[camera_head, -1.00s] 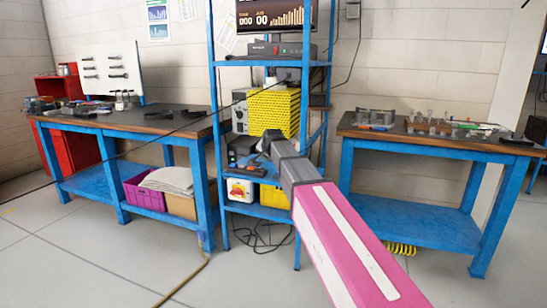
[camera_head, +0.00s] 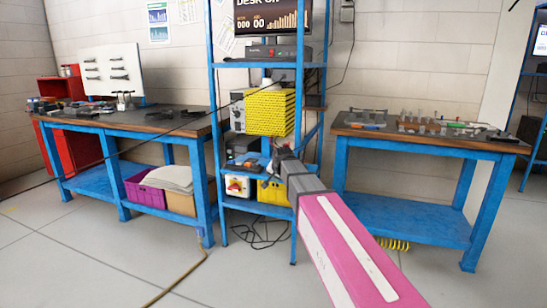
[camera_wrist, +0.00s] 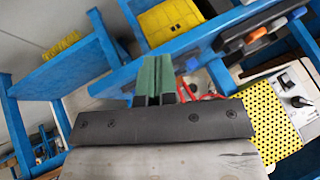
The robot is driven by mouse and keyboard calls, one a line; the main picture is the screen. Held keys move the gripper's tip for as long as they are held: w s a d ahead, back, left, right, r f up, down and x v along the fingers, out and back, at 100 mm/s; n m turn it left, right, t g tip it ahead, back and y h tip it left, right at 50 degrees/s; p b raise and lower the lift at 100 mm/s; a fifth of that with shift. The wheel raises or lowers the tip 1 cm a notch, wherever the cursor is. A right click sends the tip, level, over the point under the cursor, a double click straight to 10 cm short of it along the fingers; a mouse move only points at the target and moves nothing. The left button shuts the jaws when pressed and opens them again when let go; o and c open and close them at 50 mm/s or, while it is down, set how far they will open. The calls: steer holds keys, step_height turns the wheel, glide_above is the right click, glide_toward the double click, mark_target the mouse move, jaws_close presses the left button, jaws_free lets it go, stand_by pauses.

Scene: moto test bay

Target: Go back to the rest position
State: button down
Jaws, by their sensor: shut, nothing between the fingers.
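My gripper (camera_wrist: 156,80) shows in the wrist view as two green fingers side by side, shut with nothing between them. In the head view my arm stretches forward from the lower right, and its gripper end (camera_head: 273,166) is small and dark in front of the blue shelf rack (camera_head: 214,150). It appears just below the yellow perforated block (camera_head: 270,112). The fingertips are too small there to make out. I cannot tell the exact gap between the gripper and the rack.
A left workbench (camera_head: 165,124) holds tools, with a purple crate (camera_head: 143,190) below. A right workbench (camera_head: 430,140) carries small parts. A yellow bin (camera_head: 273,194) and a switch box (camera_head: 238,186) sit low in the rack. A cable (camera_head: 185,272) lies on otherwise open floor in front.

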steer(key=s+d+f+n+g, duration=0.1)
steer(key=s+d+f+g, duration=0.1)
steer(key=s+d+f, duration=0.4)
steer(key=s+d+f+n+g+h, duration=0.1)
steer(key=s+d+f, duration=0.4)
steer(key=s+f, duration=0.5)
steer(key=s+d+f+n+g, duration=0.2)
steer(key=s+d+f+g, duration=0.2)
steer(key=s, duration=0.9)
step_height(320, 180, down, 4)
steer(key=d, duration=0.2)
steer(key=shift+s+d+n+h, duration=0.3)
steer(key=shift+d+n+h, duration=0.05)
steer(key=shift+n+h, duration=0.05)
steer(key=shift+r, duration=0.1)
